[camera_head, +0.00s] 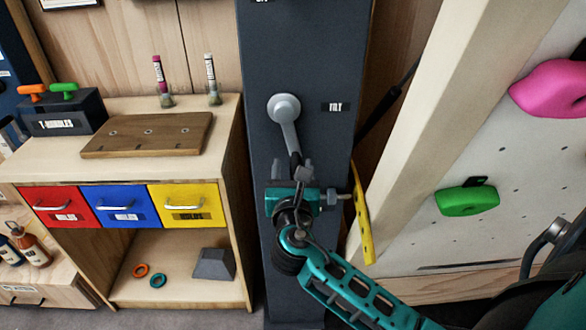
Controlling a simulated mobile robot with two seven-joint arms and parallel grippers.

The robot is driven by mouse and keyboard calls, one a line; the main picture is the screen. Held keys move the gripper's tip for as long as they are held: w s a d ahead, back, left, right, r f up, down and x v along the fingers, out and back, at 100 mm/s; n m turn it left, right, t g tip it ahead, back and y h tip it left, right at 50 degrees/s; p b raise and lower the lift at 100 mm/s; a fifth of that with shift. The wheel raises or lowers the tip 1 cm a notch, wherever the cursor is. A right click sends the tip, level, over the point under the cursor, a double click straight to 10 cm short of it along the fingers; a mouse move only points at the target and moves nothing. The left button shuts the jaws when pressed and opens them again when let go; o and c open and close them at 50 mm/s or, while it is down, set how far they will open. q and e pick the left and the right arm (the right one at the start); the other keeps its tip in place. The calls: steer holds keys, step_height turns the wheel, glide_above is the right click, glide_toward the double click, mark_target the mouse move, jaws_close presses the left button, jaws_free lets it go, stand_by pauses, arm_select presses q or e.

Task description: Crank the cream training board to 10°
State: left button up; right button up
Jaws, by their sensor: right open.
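The cream training board (525,150) fills the right side and leans, with a pink hold and a green hold on it. A grey crank (284,108) is mounted on the dark upright column (325,60), its arm hanging down and slightly right. My right gripper (291,171) is open at the lower end of the crank, with its fingers around or just in front of the handle; I cannot tell whether they touch it. A yellow strip (362,215), perhaps the angle scale, stands beside the board's edge; its markings are unreadable. My left gripper is out of view.
A wooden cabinet (235,130) with red, blue and yellow drawers stands left of the column. On its top are a brown board (148,134), two brushes and a dark box (66,118) with T-shaped handles. Two rings and a grey block (213,264) lie on its lower shelf.

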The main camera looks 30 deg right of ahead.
steer(key=c, duration=0.8)
steer(key=shift+a, duration=0.15)
jaws_close()
